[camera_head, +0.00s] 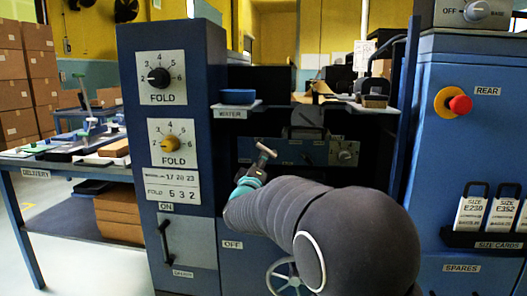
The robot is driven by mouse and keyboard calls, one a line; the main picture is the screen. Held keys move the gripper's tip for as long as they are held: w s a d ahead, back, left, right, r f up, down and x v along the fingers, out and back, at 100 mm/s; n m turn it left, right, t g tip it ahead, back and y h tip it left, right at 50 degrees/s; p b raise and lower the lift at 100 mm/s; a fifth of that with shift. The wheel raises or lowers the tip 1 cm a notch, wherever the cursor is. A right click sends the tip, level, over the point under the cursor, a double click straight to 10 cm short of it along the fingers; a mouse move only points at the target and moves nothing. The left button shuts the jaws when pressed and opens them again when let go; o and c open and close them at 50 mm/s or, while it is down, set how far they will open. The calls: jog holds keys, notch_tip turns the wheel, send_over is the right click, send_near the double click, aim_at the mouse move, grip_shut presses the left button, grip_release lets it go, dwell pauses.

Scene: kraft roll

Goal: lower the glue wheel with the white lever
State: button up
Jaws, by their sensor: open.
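My arm reaches from the lower right into the dark recess of the blue machine. My gripper (258,165), small and partly hidden beyond the teal wrist, is open. A short pale bar (266,149) shows just above its tip; I cannot tell whether this is the white lever, or whether the gripper touches it. No other white lever can be made out. The glue wheel cannot be made out; my arm covers much of the machine's lower middle. A blue panel (287,152) with a knob lies behind the gripper.
The left cabinet (172,60) carries two FOLD dials and a black ON/OFF handle (165,243). A handwheel (282,278) is low beside my arm. A blue dish (238,96) sits on the WATER shelf. A red stop button (460,105) and size cards (470,213) are at right.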

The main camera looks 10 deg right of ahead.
aim_at(267, 150)
jog(key=x, duration=0.7)
jog(key=shift+w+p, duration=0.35)
jog(key=shift+w, duration=0.05)
jog(key=shift+d+r, duration=0.1)
jog(key=shift+d, duration=0.05)
grip_shut()
